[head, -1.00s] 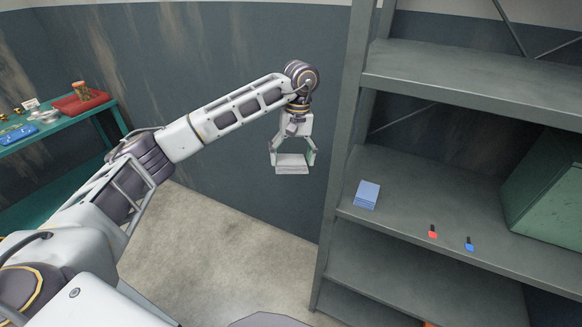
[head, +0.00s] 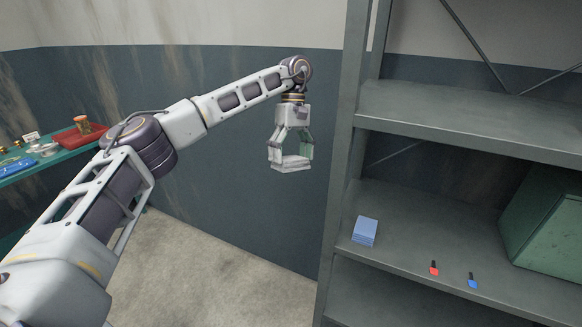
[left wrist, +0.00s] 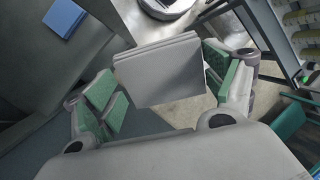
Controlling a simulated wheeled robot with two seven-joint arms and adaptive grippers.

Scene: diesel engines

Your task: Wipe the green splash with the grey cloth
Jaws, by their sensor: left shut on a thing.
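My left gripper (head: 290,158) is shut on the grey cloth (head: 291,164), a folded pale grey stack, and holds it in the air left of the shelf unit. In the left wrist view the cloth (left wrist: 160,75) sits between the green-padded fingers of the gripper (left wrist: 163,85). No green splash shows in either view. My right gripper is not in view.
A grey metal shelf unit (head: 440,112) stands at the right. Its middle shelf holds a folded blue stack (head: 365,230), a red item (head: 434,268), a blue item (head: 473,281) and a green box (head: 548,225). A teal table (head: 40,163) with a red tray (head: 77,137) stands at the left.

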